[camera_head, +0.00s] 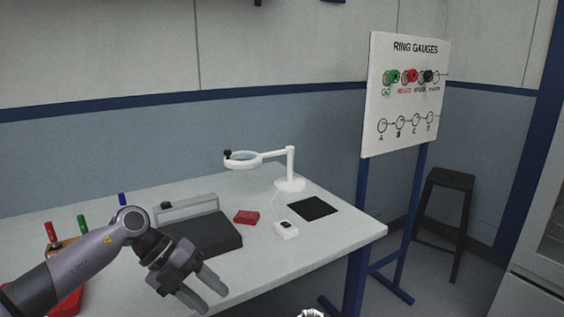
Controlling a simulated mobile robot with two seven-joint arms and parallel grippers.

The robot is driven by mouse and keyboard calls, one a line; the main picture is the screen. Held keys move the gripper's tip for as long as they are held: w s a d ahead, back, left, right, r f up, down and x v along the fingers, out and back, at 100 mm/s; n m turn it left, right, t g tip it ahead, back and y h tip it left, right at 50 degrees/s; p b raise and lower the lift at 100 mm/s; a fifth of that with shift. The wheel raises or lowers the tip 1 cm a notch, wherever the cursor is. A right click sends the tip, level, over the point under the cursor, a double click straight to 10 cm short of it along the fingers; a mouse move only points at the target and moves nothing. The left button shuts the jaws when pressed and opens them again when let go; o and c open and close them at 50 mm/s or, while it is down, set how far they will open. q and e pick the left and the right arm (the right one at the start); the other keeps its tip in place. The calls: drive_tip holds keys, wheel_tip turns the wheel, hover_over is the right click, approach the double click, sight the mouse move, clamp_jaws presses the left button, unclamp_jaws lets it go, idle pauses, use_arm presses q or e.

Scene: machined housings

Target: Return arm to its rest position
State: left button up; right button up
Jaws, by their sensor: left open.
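My left arm (75,267) comes in from the lower left and reaches over the front of the white table (330,241). My left gripper (206,291) is at its end, near the table's front edge, with its two fingers apart and nothing between them. It is in front of a dark grey block with a light back part (203,234).
A white magnifier lamp (290,166), a black mat (313,208), a red block (246,217) and a small white box (286,230) stand on the table. A ring gauge board (405,100) and a black stool (450,180) stand at right.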

use_arm(q)
drive_tip(key=s+d+n+t+h, duration=0.35)
drive_tip(key=s+d+h, duration=0.25)
drive_tip(key=d+h, duration=0.45)
drive_tip(key=s+a+f+n+t+y, duration=0.4)
drive_tip(key=s+a+f+n+y, duration=0.4)
drive_tip(key=n, duration=0.6)
drive_tip(key=s+a+f+n+t+y+p, duration=0.1)
drive_tip(key=s+a+f+n+t+y, duration=0.3)
drive_tip(key=s+a+f+n+y, duration=0.4)
wheel_tip(320, 180, down, 6)
drive_tip(key=s+n, duration=0.2)
drive_tip(key=n, duration=0.3)
drive_tip(key=shift+a+r+n+y, duration=0.15)
drive_tip(key=shift+r+n+y, duration=0.1)
drive_tip(key=shift+n+y, duration=0.1)
